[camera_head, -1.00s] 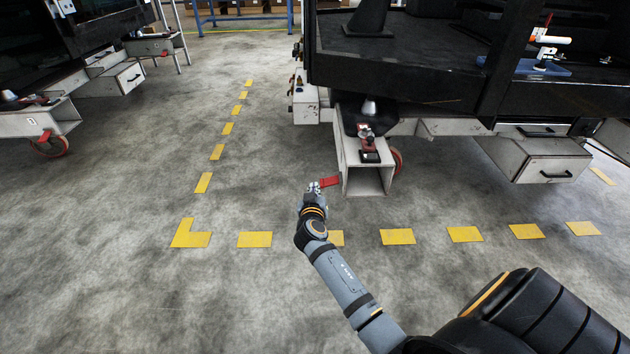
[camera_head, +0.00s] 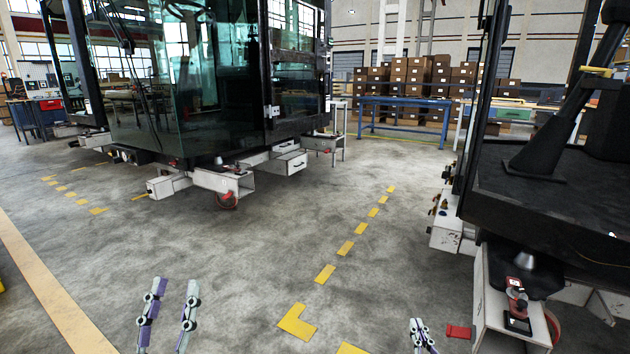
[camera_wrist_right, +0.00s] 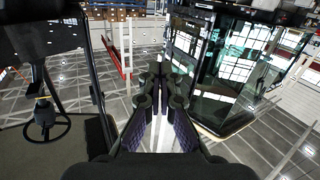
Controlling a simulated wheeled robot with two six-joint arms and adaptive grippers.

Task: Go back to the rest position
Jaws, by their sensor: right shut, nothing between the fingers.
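My left gripper (camera_head: 168,305) shows at the bottom left of the head view, with its two fingers apart and nothing between them. My right gripper (camera_head: 420,332) shows at the bottom edge of the head view, with its fingers together. It is left of a red tab (camera_head: 459,331) on the cab trolley's corner (camera_head: 493,318), with a small gap between. In the right wrist view the closed fingers (camera_wrist_right: 162,78) point up the middle and hold nothing. Most of both arms is out of the head view.
A dark cab platform (camera_head: 560,215) stands on the trolley at the right. Another glass cab (camera_head: 225,90) stands on a trolley at the back left. A blue rack (camera_head: 400,102) and stacked boxes (camera_head: 435,75) are behind. The grey floor with yellow dashes (camera_head: 346,248) between is clear.

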